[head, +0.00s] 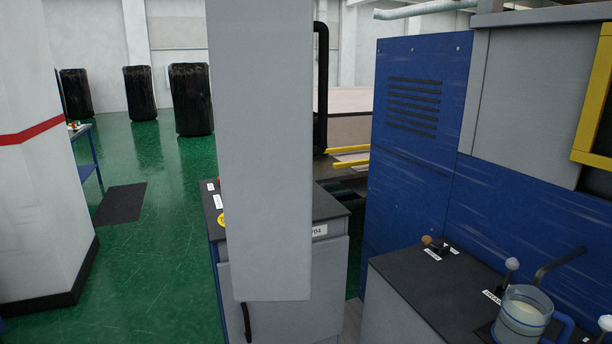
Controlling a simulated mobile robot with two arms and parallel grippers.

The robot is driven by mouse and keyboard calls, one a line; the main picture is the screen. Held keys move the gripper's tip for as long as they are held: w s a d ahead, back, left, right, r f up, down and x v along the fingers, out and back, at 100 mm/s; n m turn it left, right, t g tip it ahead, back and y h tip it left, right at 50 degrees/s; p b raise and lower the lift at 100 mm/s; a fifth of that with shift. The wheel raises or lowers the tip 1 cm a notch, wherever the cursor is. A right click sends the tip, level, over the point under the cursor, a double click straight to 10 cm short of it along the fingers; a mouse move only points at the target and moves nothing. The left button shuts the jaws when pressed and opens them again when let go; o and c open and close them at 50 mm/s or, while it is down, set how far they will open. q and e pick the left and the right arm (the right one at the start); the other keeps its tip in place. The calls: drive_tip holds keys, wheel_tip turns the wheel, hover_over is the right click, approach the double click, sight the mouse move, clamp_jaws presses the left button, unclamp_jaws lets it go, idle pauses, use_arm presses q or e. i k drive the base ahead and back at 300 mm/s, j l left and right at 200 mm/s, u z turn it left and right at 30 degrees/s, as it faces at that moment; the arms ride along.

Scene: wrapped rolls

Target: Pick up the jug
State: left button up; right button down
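The jug (521,314) is at the lower right of the head view. It looks clear, with pale contents and a blue handle on its right side. It stands on the dark top of a grey cabinet (405,290), close to the picture's bottom edge. A dark bent pipe (560,264) reaches over its rim from the blue wall behind. Neither of my grippers is in view, and nothing is seen touching the jug.
Small levers with pale knobs (512,264) stand close around the jug, and another lever (438,246) is farther left. A blue machine wall (410,150) rises behind. A second cabinet (335,262) is partly hidden. Green floor (160,230) is open at left, with black-wrapped rolls (191,100) beyond.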

sight(532, 324)
drive_tip(key=z, duration=1.3)
